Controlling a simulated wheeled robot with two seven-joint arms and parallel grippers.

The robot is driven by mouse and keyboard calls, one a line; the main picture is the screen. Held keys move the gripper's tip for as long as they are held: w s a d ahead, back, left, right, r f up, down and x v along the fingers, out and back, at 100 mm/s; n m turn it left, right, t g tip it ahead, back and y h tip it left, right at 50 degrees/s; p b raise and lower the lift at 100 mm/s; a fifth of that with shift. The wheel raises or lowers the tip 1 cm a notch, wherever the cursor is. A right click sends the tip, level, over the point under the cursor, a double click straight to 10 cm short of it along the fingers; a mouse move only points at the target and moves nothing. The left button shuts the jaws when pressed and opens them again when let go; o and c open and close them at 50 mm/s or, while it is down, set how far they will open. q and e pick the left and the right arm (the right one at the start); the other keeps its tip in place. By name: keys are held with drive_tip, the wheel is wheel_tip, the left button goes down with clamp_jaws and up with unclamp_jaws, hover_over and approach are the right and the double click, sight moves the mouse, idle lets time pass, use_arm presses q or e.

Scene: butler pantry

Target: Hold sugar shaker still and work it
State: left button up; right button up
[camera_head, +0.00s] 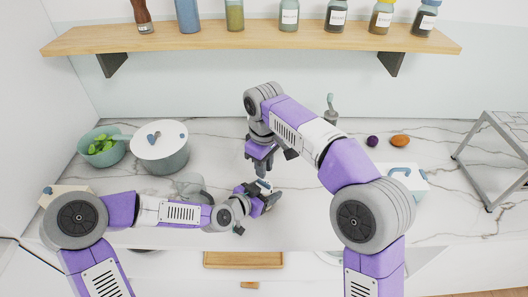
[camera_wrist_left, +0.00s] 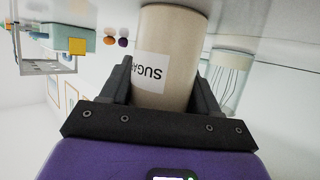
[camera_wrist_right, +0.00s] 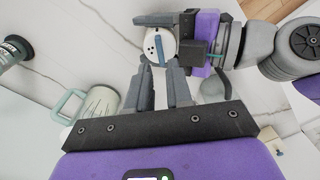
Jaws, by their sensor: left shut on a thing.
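The sugar shaker is a beige cylinder (camera_wrist_left: 168,50) with a white "SUGAR" label in the left wrist view. My left gripper (camera_head: 264,194) is shut around its body, one finger on each side. In the right wrist view the shaker's round white top (camera_wrist_right: 152,43) carries a blue bar and small dark spots. My right gripper (camera_wrist_right: 161,72) points at the top from close by, its fingers apart with a narrow gap and nothing seen between them. Whether they touch the top cannot be told. In the head view the grippers hide most of the shaker.
A clear jug (camera_head: 188,184) stands just left of the shaker. A lidded pot (camera_head: 163,160) and a green pot of leaves (camera_head: 104,157) are further left. A shelf (camera_head: 255,37) of jars hangs behind.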

sight(264, 183)
wheel_tip(264, 183, up, 7)
drive_tip(key=shift+f, duration=0.2)
idle(0.4)
use_arm(q)
drive_tip(key=o, duration=1.4)
drive_tip(key=shift+c, duration=0.2)
drive_tip(key=v, duration=1.2)
